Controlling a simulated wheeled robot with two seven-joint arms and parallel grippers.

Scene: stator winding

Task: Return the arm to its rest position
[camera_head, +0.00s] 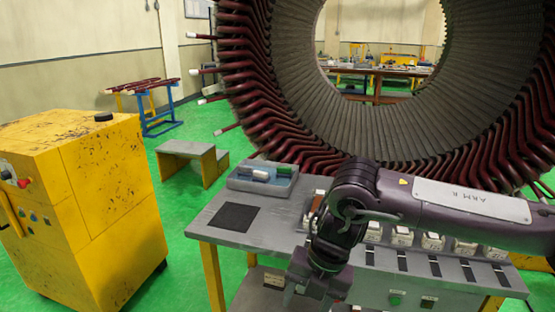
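My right arm comes in from the right edge, across the front of the grey workbench (210,213). Its upper link bears a pale label plate with the text "ARM R". The arm bends at a dark joint, and the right gripper (316,291) hangs down at the bottom of the view, in front of the bench's near edge. Its fingers are small and dark, so I cannot tell whether they are open or shut. I see nothing clearly held in it. My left arm and gripper are not in view.
On the bench are a blue-grey tray (262,186) with small items, a black square mat (235,217) and a row of white-topped parts (402,236), partly behind my arm. The large stator (250,80) stands behind. A yellow cabinet (100,210) stands left, with green floor between.

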